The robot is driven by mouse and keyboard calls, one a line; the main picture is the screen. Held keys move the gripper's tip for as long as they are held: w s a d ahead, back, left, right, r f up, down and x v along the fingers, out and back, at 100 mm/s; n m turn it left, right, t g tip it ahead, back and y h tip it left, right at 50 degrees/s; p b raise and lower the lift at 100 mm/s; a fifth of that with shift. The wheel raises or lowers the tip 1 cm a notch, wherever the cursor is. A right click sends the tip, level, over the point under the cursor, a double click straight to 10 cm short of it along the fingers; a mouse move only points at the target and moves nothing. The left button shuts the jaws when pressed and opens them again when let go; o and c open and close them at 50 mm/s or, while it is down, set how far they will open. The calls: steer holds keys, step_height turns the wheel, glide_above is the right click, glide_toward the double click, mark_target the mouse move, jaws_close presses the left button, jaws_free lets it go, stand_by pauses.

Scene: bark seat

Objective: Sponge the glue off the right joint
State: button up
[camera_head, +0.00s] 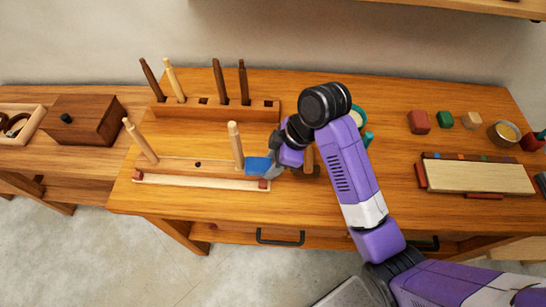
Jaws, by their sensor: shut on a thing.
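A blue sponge (256,167) is in my gripper (271,167), which is shut on it. The sponge is beside the foot of the right pale peg (236,144), on its right side. I cannot tell whether it touches the peg or the wood. This peg stands upright in a low wooden piece (190,166). A second pale peg (140,141) leans at the left end of the same piece, with a small dark hole between them. No glue can be made out at the right joint, and the sponge and gripper hide part of that area.
A pale strip with red ends (205,182) lies in front. Behind, a rack (210,108) holds several sticks. To the right are coloured blocks (419,122), a bowl (504,133) and a pale slab (478,176). A brown box (85,119) stands left. My arm hides some of the bench.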

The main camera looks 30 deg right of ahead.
steer(key=shift+s+a+f, duration=0.15)
steer(key=shift+s+a, duration=0.15)
steer(key=shift+s, duration=0.1)
steer(key=shift+w+d, duration=0.8)
steer(key=shift+w, duration=0.2)
steer(key=shift+s+a+r+p, duration=0.25)
steer(key=shift+s+a+p, duration=0.45)
steer(key=shift+s, duration=0.25)
steer(key=shift+r, duration=0.1)
step_height(320, 180, up, 2)
steer(key=shift+r+p, duration=0.2)
steer(key=shift+p, duration=0.95)
step_height(320, 180, up, 3)
steer(key=shift+r, duration=0.2)
steer(key=shift+s, duration=0.1)
